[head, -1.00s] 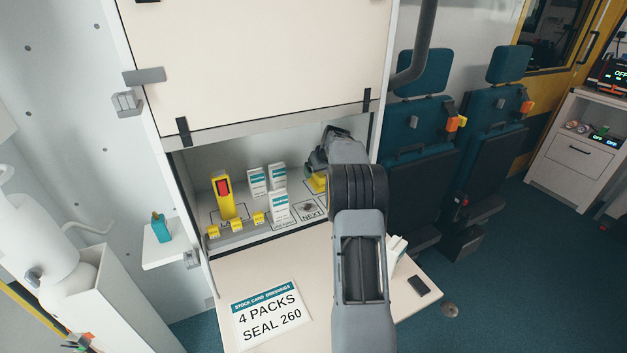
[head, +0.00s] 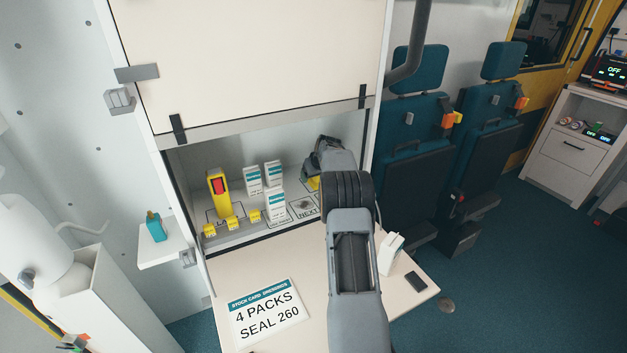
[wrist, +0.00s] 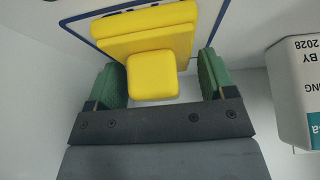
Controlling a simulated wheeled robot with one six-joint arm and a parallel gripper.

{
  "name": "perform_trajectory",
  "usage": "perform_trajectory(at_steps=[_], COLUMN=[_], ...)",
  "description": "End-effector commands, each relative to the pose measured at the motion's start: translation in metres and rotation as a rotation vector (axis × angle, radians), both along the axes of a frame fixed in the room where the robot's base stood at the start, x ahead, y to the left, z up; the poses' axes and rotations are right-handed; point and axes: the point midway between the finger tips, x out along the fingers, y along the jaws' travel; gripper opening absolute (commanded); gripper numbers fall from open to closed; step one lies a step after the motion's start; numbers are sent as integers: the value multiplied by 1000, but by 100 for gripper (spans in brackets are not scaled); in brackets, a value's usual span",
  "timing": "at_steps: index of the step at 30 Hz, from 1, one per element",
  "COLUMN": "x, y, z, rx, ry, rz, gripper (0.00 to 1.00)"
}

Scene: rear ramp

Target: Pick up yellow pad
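The yellow pad (wrist: 152,75) is a stepped yellow block with a rounded square knob. It sits in the open cabinet. In the wrist view my gripper (wrist: 161,68) has its two green-padded fingers apart, one on each side of the knob, with visible gaps between knob and fingers. In the head view the yellow pad (head: 313,184) shows only as a small patch, mostly hidden by my gripper and arm. The fingertips are hard to make out there.
White packs (head: 274,205) stand left of my gripper; one pack (wrist: 300,90) is close at right in the wrist view. A yellow device with a red part (head: 218,196) stands further left.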

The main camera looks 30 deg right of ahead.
Motion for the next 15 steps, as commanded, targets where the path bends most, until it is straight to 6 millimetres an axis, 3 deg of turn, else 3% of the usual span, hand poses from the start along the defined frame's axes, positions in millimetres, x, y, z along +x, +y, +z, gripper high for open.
perform_trajectory(at_steps=[11,15], x=[0,0], y=[0,0], z=[0,0], rx=[0,0], ry=[0,0], rz=[0,0], gripper=[40,40])
